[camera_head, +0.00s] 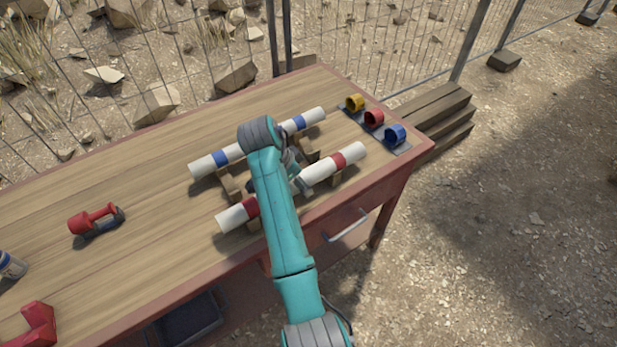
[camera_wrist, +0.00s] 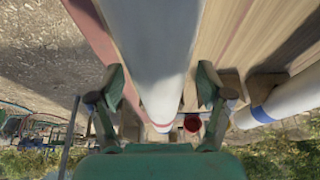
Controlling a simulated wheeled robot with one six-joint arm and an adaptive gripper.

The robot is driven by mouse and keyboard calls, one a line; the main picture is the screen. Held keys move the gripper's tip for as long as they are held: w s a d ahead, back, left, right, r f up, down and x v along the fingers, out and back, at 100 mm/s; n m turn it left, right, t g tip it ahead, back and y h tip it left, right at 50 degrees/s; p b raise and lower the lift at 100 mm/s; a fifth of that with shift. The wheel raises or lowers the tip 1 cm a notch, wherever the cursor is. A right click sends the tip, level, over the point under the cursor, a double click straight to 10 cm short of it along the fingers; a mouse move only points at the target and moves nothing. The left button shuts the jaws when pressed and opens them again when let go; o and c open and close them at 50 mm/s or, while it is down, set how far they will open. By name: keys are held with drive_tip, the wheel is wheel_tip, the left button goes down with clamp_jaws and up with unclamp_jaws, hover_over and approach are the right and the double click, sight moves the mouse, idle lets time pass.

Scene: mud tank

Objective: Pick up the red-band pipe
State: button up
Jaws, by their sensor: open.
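The red-band pipe (camera_head: 333,163) is white with two red bands and lies near the table's front edge, across wooden rests. My arm hides its middle in the head view. In the wrist view the pipe (camera_wrist: 155,45) runs lengthwise between the two fingers of my gripper (camera_wrist: 160,85). The fingers are open, one on each side of the pipe; whether either touches it I cannot tell. In the head view my gripper (camera_head: 296,182) is at the pipe's middle, partly hidden by my arm.
A blue-band pipe (camera_head: 206,164) lies parallel behind it. Yellow, red and blue rings (camera_head: 374,118) stand at the table's right end. A wire fence (camera_head: 390,40) stands behind. A drawer handle (camera_head: 345,226) juts from the front.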

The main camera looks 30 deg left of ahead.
clamp_jaws()
drive_tip(key=shift+r, duration=0.15)
